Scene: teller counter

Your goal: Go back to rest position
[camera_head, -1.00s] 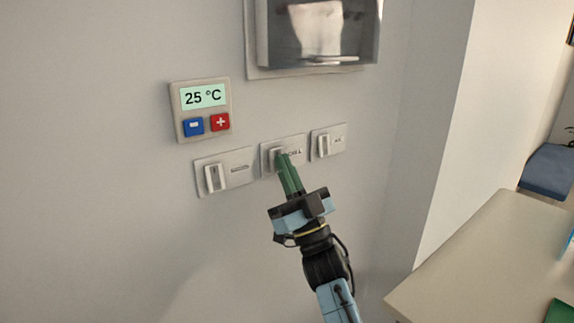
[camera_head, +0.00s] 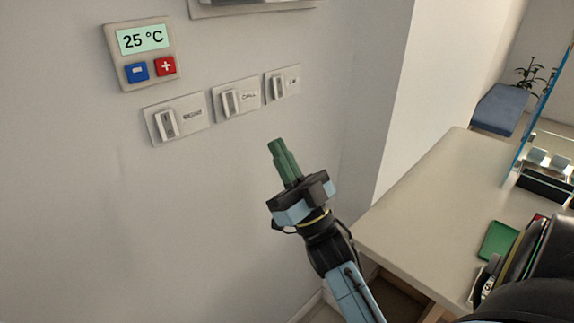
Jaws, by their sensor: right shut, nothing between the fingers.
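My right gripper (camera_head: 277,150) has green fingers, pressed together with nothing between them. Three white rocker switches are on the wall: a left one (camera_head: 166,124), a middle one (camera_head: 229,103) whose label seems to read CALL, and a right one (camera_head: 277,87). The other labels are too small to read. A thermostat (camera_head: 142,56) above them shows 25 °C, with a blue minus and a red plus button. My left gripper is not in view.
A blue bench (camera_head: 497,110) is farther back. The wall area left of my arm is bare.

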